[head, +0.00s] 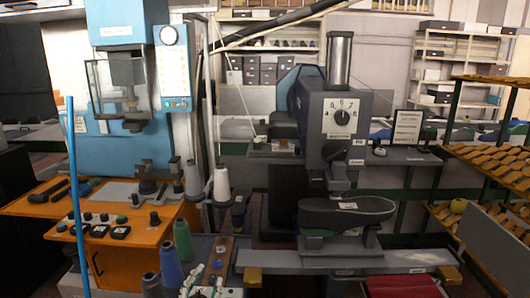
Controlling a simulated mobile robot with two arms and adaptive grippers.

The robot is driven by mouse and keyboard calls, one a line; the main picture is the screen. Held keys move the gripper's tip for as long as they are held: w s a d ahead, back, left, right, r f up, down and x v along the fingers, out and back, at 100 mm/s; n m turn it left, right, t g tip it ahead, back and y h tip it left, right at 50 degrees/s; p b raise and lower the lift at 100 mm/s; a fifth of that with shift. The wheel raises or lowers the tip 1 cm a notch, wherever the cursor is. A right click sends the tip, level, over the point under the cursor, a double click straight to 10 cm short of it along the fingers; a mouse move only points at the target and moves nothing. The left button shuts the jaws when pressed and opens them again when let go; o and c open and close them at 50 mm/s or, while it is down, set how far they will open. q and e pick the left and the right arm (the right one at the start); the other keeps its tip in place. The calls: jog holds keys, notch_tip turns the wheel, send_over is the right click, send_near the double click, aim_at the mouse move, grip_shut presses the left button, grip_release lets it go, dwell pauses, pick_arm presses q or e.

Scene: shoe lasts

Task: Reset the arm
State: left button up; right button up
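No arm stands out clearly in the head view. I cannot pick out my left gripper for certain among the dark parts at the left and lower middle, so whether it is open or shut does not show. My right gripper is not seen. Nothing is visibly held. Many tan shoe lasts (492,153) lie in rows on the sloped rack shelves at the right.
A grey press (343,110) with a dial stands in the middle. An orange bench (140,255) with a blue machine is at the left, behind a thin blue pole (75,185). Thread cones (183,240) stand at the lower middle. A red item (402,287) lies at the bottom right.

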pick_arm(q)
jog(key=s+a+f+n+g+y, duration=0.1)
jog(key=s+a+f+n+g, duration=0.2)
jog(key=s+f, duration=0.35)
jog(key=s+a+f+n+g+y, duration=0.1)
jog(key=s+a+f+g+y, duration=0.1)
jog(key=s+a+f+g, duration=0.45)
jog(key=s+d+f+g+h, duration=0.15)
jog(key=s+f+g, duration=0.5)
jog(key=s, duration=0.75)
jog(key=s+f, duration=0.3)
jog(key=f, duration=2.6)
jog(key=s+a+f+g, duration=0.1)
jog(key=s+a+f, duration=0.2)
jog(key=s+f, duration=1.1)
jog(key=shift+s+f+y, duration=0.35)
jog(key=shift+s+f, duration=0.05)
jog(key=shift+s, duration=0.55)
jog(key=shift+d, duration=0.1)
